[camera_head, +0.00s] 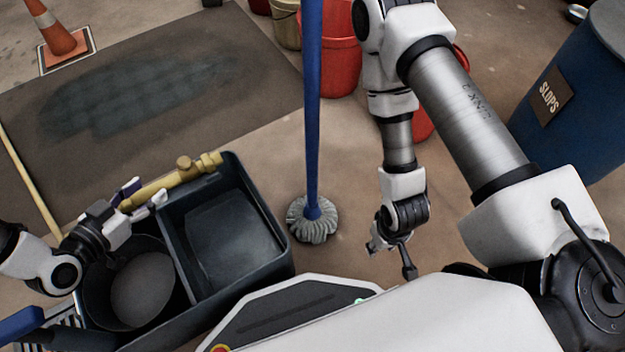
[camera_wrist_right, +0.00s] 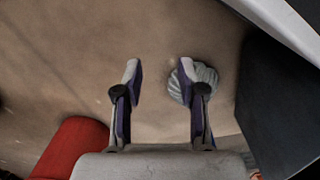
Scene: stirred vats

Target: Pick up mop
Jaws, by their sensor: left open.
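The mop stands upright on the floor, with a blue handle (camera_head: 312,110) and a grey string head (camera_head: 312,220), in the middle of the head view. In the right wrist view its head (camera_wrist_right: 206,76) shows partly behind the right-hand finger; I cannot make out the handle there. My right gripper (camera_head: 388,250) is to the right of the mop, apart from it. In the wrist view its fingers (camera_wrist_right: 159,72) are spread with nothing between them. My left gripper (camera_head: 142,196) is open at the yellow bar (camera_head: 180,180) over the bucket; I cannot tell whether it touches.
The dark two-part mop bucket (camera_head: 262,225) stands left of the mop. Red buckets (camera_head: 332,60) stand behind it, partly hidden by my right arm. A blue slops barrel (camera_head: 575,110) is at the right. A dark mat (camera_head: 225,95) and orange cone (camera_head: 60,35) lie far left.

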